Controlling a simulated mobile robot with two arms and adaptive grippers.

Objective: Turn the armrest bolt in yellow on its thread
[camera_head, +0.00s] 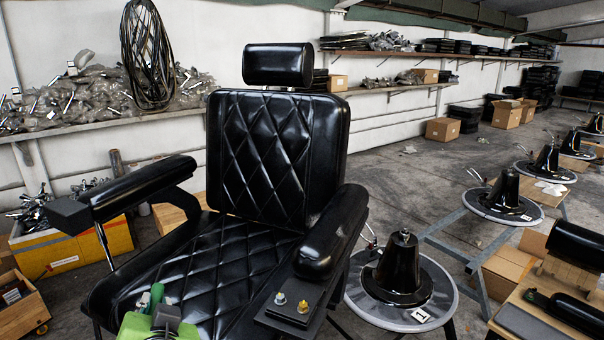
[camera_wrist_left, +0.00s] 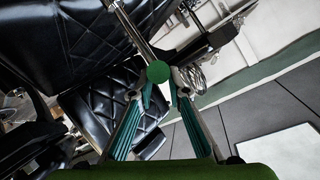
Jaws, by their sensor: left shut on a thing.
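The yellow armrest bolt (camera_head: 304,306) stands upright on a small black plate (camera_head: 290,316) at the front of the chair's right-hand armrest (camera_head: 330,235). A paler bolt (camera_head: 280,298) stands close to its left on the same plate. My left gripper (camera_head: 157,296), green, is low over the front of the seat, left of and apart from both bolts. In the left wrist view its teal fingers are shut on a green round-ended thing (camera_wrist_left: 158,72); a pale metal rod lines up behind it, and I cannot tell if they are one piece. My right gripper is not in view.
The black quilted barber chair (camera_head: 270,150) fills the middle, its left armrest (camera_head: 140,185) tilted up. A round stand (camera_head: 403,275) marked 1 is close on the right. A workbench (camera_head: 530,300) is at the lower right. Yellow bins (camera_head: 70,255) stand at the left.

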